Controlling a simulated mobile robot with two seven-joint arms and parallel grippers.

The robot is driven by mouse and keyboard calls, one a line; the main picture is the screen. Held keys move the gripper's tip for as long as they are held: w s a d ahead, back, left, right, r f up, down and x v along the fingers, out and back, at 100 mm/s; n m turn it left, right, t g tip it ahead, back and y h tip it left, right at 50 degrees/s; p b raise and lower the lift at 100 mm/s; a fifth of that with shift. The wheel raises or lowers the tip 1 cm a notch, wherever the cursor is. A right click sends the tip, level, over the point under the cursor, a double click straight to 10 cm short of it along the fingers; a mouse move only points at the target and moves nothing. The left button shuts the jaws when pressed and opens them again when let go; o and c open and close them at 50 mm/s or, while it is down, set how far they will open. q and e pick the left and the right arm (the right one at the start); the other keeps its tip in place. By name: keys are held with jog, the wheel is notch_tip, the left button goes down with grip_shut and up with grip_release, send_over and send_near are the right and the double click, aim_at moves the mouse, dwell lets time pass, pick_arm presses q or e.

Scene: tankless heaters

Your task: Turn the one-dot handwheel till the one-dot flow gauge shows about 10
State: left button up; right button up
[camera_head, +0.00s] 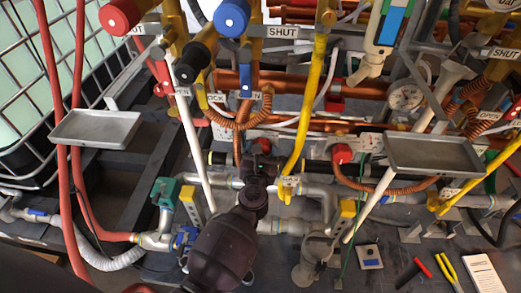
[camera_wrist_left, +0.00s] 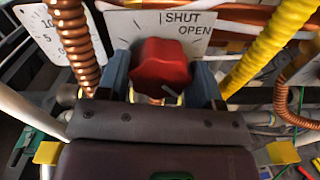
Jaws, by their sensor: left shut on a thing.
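A red handwheel (camera_wrist_left: 160,68) sits in front of a white plate (camera_wrist_left: 185,22) marked SHUT and OPEN in the left wrist view. My left gripper (camera_wrist_left: 160,88) is shut on it, one blue finger on each side. In the head view, my left gripper (camera_head: 262,158) reaches up from below among the pipes and mostly hides the wheel. A white scale plate (camera_wrist_left: 72,38) with numbers stands left of the wheel, partly behind a copper coil; its pointer cannot be read. I cannot make out any dot marks. My right gripper is not in view.
A yellow hose (camera_head: 309,105) runs down just right of my gripper. A second red wheel (camera_head: 342,153) is farther right. Two grey trays (camera_head: 96,128) (camera_head: 432,154) stand on either side. Pliers (camera_head: 447,268) and a notepad (camera_head: 484,272) lie at lower right.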

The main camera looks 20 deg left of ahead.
pick_arm(q)
jog(key=m, duration=0.1)
jog(key=m+p, duration=0.1)
jog(key=m, duration=0.1)
jog(key=shift+w+r, duration=0.1)
jog(key=shift+r, duration=0.2)
jog(key=m+p, duration=0.1)
jog(key=m, duration=0.2)
jog(key=shift+m+p, duration=0.4)
jog(key=shift+f+m+p, duration=0.1)
jog(key=shift+m+p, duration=0.3)
jog(key=shift+m, duration=1.4)
jog(key=shift+f, duration=0.1)
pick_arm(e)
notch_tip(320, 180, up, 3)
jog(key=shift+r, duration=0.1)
pick_arm(q)
jog(key=shift+m+p, duration=0.3)
jog(key=o, duration=0.7)
jog(key=shift+c, duration=0.2)
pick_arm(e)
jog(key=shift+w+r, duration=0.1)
